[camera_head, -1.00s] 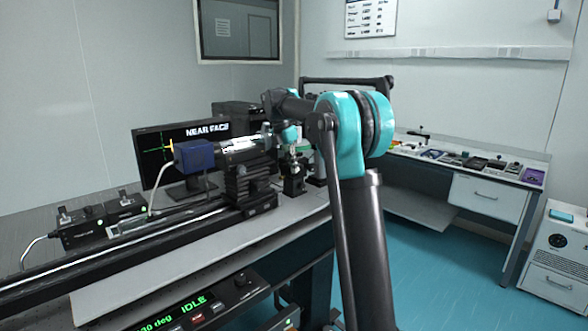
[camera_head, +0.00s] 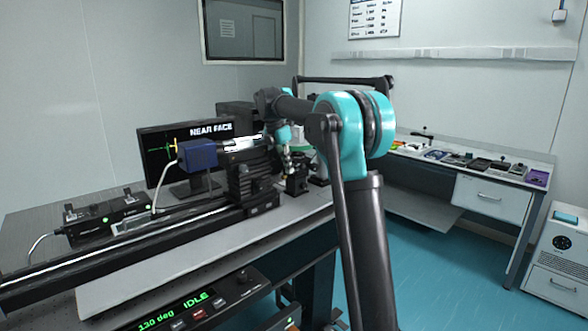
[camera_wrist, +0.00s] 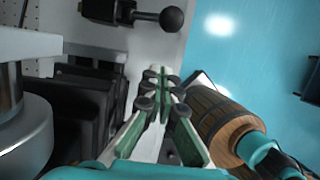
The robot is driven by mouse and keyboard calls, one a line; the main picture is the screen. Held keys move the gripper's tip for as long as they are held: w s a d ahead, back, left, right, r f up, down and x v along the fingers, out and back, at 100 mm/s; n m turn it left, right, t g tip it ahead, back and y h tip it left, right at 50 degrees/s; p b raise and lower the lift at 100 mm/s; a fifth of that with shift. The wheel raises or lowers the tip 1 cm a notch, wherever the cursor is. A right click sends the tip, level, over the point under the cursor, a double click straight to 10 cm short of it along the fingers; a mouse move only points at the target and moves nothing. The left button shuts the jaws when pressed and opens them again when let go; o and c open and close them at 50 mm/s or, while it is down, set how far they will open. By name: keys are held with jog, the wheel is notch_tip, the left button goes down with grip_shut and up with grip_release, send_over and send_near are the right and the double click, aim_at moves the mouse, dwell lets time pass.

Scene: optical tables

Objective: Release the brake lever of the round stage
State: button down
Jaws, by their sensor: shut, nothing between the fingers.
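In the wrist view a black lever with a round ball knob (camera_wrist: 171,19) sticks out to the right from a dark block at the top, near the pale table's edge. It looks like the brake lever. My gripper (camera_wrist: 158,76) is shut and empty, with its green-lined fingers together below the knob in the picture and apart from it. A silver round body (camera_wrist: 22,140), possibly the round stage, stands at the left. In the head view my gripper (camera_head: 287,163) hangs at the far end of my arm, beside the dark mounts; the lever cannot be made out there.
A dark rail assembly with a blue box (camera_head: 197,154) runs along the optical table (camera_head: 150,265). A monitor (camera_head: 160,150) stands behind it. A brown barrel-like shape (camera_wrist: 215,115) is right of my fingers in the wrist view. Blue floor lies beyond the table edge.

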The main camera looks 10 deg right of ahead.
jog(key=v, duration=0.8)
jog(key=shift+w+a, duration=0.25)
jog(key=shift+a, duration=0.05)
jog(key=shift+f, duration=0.1)
jog(key=s+d+f+m+t+y, duration=0.1)
jog(key=s+d+f+m, duration=0.3)
jog(key=s+f+m, duration=0.3)
jog(key=s+d+f+m+y, duration=0.1)
jog(key=s+d+f+m, duration=0.35)
jog(key=s+f, duration=0.3)
jog(key=s+d+f+m+t, duration=0.1)
jog(key=s+d+f+m, duration=0.1)
jog(key=s+f+m, duration=0.5)
jog(key=s+d+f+m+t+y, duration=0.1)
jog(key=s+d+f+m, duration=0.1)
jog(key=s+f+m, duration=0.5)
jog(key=s+f, duration=0.6)
jog(key=s, duration=0.4)
jog(key=shift+s+f, duration=0.2)
jog(key=shift+f, duration=0.2)
